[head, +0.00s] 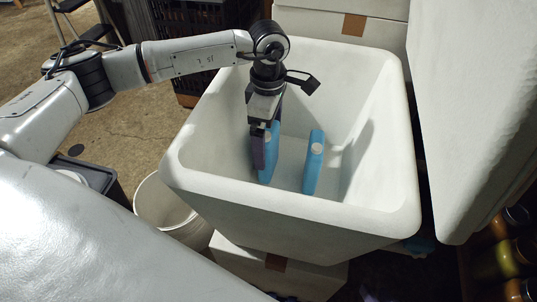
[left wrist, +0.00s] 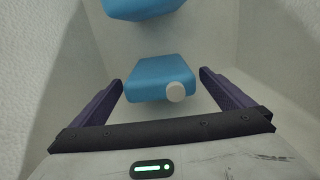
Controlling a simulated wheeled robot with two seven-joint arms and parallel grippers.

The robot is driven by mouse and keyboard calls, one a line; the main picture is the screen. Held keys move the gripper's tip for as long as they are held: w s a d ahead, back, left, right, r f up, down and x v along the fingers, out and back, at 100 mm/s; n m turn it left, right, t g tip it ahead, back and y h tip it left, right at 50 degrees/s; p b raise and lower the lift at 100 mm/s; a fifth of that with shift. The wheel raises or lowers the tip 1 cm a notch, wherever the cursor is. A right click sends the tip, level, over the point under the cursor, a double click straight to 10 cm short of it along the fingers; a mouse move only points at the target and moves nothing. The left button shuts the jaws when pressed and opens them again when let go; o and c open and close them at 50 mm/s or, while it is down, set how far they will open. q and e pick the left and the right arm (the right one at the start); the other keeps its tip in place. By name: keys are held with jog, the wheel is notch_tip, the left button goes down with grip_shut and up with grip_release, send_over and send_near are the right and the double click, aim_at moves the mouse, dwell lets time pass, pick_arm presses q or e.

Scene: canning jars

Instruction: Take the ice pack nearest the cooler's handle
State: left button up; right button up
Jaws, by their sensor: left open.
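Two blue ice packs with pale caps stand on edge inside the white cooler (head: 395,195). The left pack (head: 266,168) is partly hidden by my left gripper (head: 265,140); the right pack (head: 313,166) stands apart from it. My left gripper points down into the cooler with its purple fingers open. In the left wrist view, one capped pack (left wrist: 155,75) lies between the open fingers (left wrist: 161,88), with a gap on each side. The other pack (left wrist: 140,8) is at the top edge of that view. I cannot make out the cooler's handle. My right gripper is not in view.
The cooler walls rise close around my left gripper. A large white panel (head: 465,110) stands to the right. A white bucket (head: 165,205) is left of the cooler, and a white box (head: 235,262) is beneath it. Dark crates (head: 190,40) stand behind.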

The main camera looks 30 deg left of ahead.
pick_arm(q)
jog(key=shift+f, duration=0.15)
jog(key=c, duration=1.9)
